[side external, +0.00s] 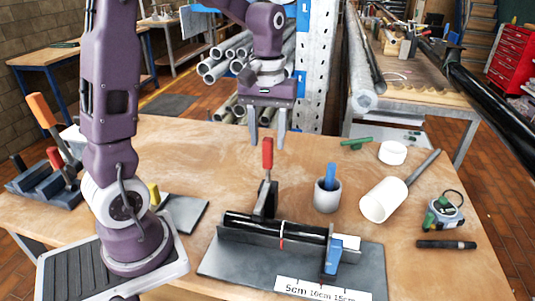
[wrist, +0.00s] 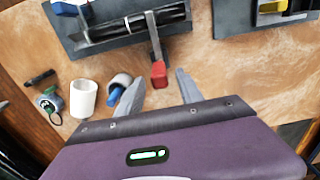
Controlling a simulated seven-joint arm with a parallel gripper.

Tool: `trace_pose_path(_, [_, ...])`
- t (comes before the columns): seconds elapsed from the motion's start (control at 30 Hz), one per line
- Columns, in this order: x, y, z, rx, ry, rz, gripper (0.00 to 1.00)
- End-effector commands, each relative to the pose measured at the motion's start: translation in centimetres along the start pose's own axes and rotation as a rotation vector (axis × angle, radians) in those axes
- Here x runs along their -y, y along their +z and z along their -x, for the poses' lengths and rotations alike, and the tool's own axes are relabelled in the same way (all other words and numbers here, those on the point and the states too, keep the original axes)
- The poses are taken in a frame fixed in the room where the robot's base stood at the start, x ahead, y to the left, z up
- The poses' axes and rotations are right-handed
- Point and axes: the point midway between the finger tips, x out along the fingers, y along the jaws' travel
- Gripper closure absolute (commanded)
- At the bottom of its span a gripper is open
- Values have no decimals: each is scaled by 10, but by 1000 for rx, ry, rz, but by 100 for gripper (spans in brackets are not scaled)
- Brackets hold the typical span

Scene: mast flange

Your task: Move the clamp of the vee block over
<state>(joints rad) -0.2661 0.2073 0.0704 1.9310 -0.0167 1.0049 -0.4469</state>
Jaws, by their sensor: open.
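The vee block (side external: 262,236) is a long dark channel on a grey base plate (side external: 225,262), with a dark round bar (side external: 270,224) lying along it. A clamp with an upright red handle (side external: 267,152) stands at its left part. In the wrist view the red handle (wrist: 159,74) points toward my fingers and appears between them. My gripper (side external: 267,143) is open and empty, fingers down, near the handle's top; contact cannot be told. A blue piece (side external: 334,255) sits at the block's right end, beside a white scale strip (side external: 320,289) marked 5cm, 10cm, 15cm.
Another fixture with orange and red handles (side external: 48,180) is at far left.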

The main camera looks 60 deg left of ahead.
Motion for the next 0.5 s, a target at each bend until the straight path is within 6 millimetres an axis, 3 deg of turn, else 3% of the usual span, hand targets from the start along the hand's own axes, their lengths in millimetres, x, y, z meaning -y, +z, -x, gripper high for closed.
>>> trace_pose_path(0.2, [0,1,-39,3,-1,-3,56])
trace_pose_path(0.5, [0,1,-48,-1,1,-5,56])
